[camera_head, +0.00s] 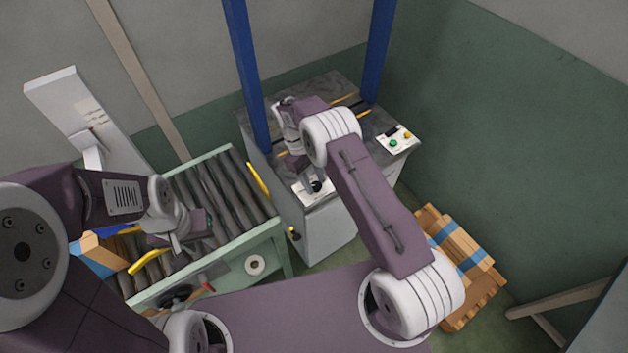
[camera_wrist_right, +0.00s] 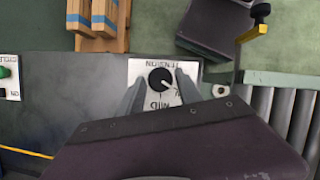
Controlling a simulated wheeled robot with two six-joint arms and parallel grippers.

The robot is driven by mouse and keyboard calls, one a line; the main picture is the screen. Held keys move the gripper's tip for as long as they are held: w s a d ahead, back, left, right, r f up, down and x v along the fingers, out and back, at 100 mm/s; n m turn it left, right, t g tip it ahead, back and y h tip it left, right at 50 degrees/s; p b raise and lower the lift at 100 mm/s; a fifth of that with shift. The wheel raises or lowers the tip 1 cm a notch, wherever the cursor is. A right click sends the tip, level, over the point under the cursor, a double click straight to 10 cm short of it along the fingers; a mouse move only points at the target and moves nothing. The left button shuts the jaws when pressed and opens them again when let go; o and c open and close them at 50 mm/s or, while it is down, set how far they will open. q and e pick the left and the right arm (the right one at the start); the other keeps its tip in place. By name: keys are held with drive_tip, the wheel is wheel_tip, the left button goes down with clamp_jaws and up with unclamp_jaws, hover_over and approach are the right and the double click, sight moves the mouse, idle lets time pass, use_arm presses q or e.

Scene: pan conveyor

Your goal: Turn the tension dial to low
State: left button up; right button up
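The black tension dial (camera_wrist_right: 160,80) sits on a white plate (camera_wrist_right: 136,68) lettered TENSION and MID, upside down in the right wrist view. Its white pointer mark aims toward the lower right, beside MID. The dial also shows in the head view (camera_head: 317,186) on the machine's front corner. My right gripper (camera_wrist_right: 160,87) is open, with one finger on each side of the dial; I cannot tell whether they touch it. My left gripper (camera_head: 195,229) is over the roller conveyor, far from the dial; its finger gap is unclear.
The grey machine (camera_head: 325,232) has blue posts (camera_head: 247,75) and a second panel with a green button (camera_head: 393,143). The roller conveyor (camera_head: 222,268) stands left of it. Wooden pallets or boxes (camera_head: 455,250) lie on the floor at right. A yellow-handled part (camera_wrist_right: 250,33) rises near the rollers.

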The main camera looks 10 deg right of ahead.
drive_tip(key=shift+o, duration=0.4)
drive_tip(key=shift+w+a+r, duration=0.1)
drive_tip(key=shift+r, duration=0.15)
drive_tip(key=v, duration=0.8)
drive_tip(key=shift+r, duration=0.3)
